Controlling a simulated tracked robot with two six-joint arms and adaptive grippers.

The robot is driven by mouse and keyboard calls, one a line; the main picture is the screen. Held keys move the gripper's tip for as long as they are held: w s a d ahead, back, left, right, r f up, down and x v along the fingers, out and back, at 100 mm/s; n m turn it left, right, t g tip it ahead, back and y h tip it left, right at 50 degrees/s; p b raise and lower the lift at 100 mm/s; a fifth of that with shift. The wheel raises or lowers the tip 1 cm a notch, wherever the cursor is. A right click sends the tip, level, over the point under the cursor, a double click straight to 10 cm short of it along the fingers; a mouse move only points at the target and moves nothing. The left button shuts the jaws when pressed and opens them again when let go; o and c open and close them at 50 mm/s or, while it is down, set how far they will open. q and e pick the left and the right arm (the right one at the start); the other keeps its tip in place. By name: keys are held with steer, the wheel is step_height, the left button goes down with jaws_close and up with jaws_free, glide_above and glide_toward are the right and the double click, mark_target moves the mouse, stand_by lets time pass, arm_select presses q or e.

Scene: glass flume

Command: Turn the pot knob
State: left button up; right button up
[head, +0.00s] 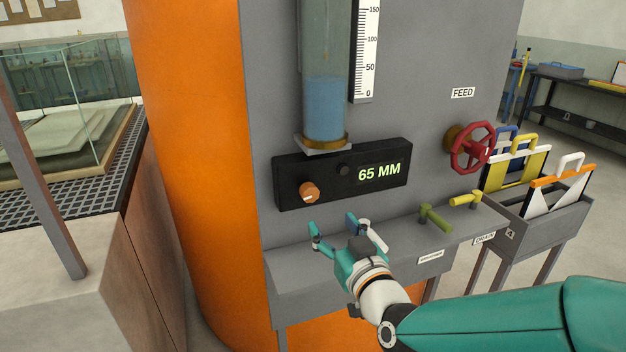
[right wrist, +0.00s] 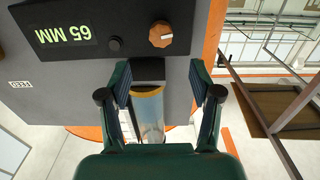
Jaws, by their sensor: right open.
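The pot knob (head: 309,192) is a small orange knob with a pale mark, on the left part of a black panel (head: 290,170) that reads 65 MM. In the right wrist view the knob (right wrist: 160,34) shows upside down beyond the fingers, near the top middle. My right gripper (head: 339,225) is open and empty, below and a little right of the knob, apart from it. In the right wrist view its fingers (right wrist: 158,82) are spread wide with nothing held. My left gripper is not in view.
A clear tube (head: 325,110) with blue liquid stands above the panel. Green (head: 436,217) and yellow (head: 466,199) lever handles sit on the ledge to the right. A red handwheel (head: 472,148) is under the FEED label. A crate (head: 555,215) of coloured plates stands at right.

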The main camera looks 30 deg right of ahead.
mark_target(312, 197)
arm_select(q)
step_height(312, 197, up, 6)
steer(key=p, duration=0.5)
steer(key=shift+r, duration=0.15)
arm_select(e)
steer(key=x, duration=1.2)
steer(key=shift+w, duration=0.3)
steer(key=c, duration=1.1)
steer(key=m+b, duration=0.2)
steer(key=b, duration=0.3)
steer(key=shift+f, duration=0.2)
steer(key=shift+c, duration=0.2)
steer(key=shift+r, duration=0.1)
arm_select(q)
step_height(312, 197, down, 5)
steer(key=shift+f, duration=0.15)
arm_select(e)
steer(key=shift+r, duration=0.1)
